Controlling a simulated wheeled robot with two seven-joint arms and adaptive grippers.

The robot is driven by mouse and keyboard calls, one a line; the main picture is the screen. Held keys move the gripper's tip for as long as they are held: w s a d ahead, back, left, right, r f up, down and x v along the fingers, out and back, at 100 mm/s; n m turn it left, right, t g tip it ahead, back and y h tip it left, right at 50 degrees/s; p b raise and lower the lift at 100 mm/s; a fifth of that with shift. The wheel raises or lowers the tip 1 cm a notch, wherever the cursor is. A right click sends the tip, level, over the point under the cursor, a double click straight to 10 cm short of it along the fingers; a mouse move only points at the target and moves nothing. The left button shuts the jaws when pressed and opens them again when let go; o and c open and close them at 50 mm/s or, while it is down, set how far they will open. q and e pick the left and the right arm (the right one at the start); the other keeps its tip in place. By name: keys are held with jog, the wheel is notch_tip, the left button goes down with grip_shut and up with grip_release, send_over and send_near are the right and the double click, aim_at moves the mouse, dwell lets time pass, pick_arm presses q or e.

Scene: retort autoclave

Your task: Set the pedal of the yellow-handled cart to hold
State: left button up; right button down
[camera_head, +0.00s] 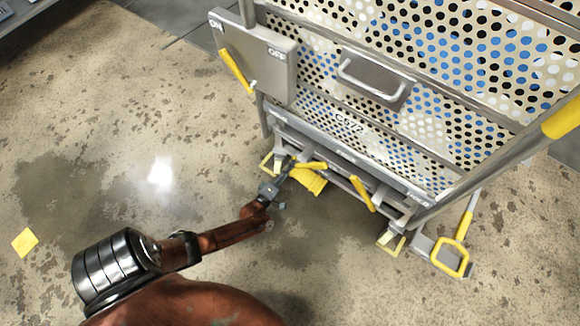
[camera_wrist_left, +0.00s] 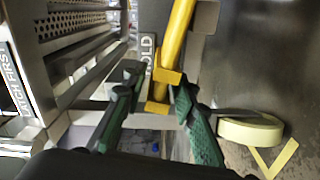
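The cart (camera_head: 450,160) has perforated panels and a yellow sleeve (camera_head: 562,119) on its frame at the right. Low on its near side, a yellow lever (camera_head: 311,165) is at the left end of the bar, and a second yellow lever (camera_head: 361,193) slants down farther right. My left gripper (camera_head: 277,190) is low at the left one. In the left wrist view, its dark green fingers (camera_wrist_left: 158,88) are apart, on either side of a yellow lever (camera_wrist_left: 173,48) beside a "HOLD" label (camera_wrist_left: 150,52). Whether they clamp it is unclear. My right gripper is not in view.
A switch box (camera_head: 258,58) marked ON and OFF, with a yellow lever (camera_head: 236,71), is on the cart's left. A yellow loop handle (camera_head: 451,256) stands at the lower right. The stained floor (camera_head: 110,150) is open to the left, apart from a yellow marker (camera_head: 25,242).

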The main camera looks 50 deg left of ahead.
pick_arm(q)
jog(key=shift+c, duration=0.4)
grip_shut()
